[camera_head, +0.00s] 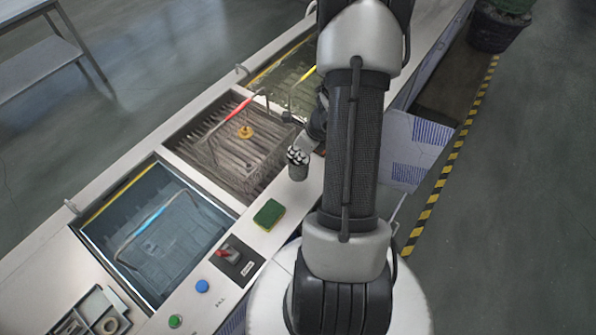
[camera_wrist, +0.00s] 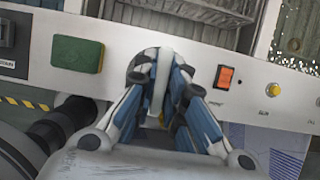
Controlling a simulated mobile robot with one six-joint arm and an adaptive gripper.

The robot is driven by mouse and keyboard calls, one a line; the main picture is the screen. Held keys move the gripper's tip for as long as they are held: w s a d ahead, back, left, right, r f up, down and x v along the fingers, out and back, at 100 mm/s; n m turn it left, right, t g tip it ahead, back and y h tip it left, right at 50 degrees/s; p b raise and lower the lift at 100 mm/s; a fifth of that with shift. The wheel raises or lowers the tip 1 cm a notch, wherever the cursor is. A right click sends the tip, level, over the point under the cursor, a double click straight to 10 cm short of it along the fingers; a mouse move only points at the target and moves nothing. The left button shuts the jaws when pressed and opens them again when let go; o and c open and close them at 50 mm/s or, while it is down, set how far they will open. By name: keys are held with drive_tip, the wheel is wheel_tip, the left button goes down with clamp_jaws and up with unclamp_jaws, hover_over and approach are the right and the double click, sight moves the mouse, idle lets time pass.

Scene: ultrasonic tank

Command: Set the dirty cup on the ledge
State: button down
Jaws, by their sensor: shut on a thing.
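A small dark grey cup (camera_head: 298,174) shows in the head view at the ledge (camera_head: 283,192), the pale strip along the tank's near side. My gripper (camera_head: 298,156) is over the cup's top and shut on it. In the wrist view, the blue and white fingers of my gripper (camera_wrist: 162,75) close together in front of the ledge (camera_wrist: 122,68), and they hide much of the cup. I cannot tell whether the cup's bottom touches the ledge. Any dirt on it is too small to make out.
A green sponge (camera_head: 268,213) lies on the ledge left of the cup. An orange switch (camera_wrist: 225,77) and a yellow button (camera_wrist: 273,89) are to its right in the wrist view. Behind are tank basins with a red-handled basket (camera_head: 233,122) and a blue-handled basket (camera_head: 155,218).

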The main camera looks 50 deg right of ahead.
drive_tip(key=shift+f+b, duration=1.35)
drive_tip(key=shift+f, duration=1.8)
drive_tip(key=shift+f, duration=0.2)
drive_tip(key=c, duration=1.7)
unclamp_jaws()
drive_tip(key=shift+o, duration=0.2)
drive_tip(key=shift+r, duration=0.1)
drive_tip(key=p+v, duration=0.5)
drive_tip(key=v, duration=0.7)
drive_tip(key=shift+r, duration=0.1)
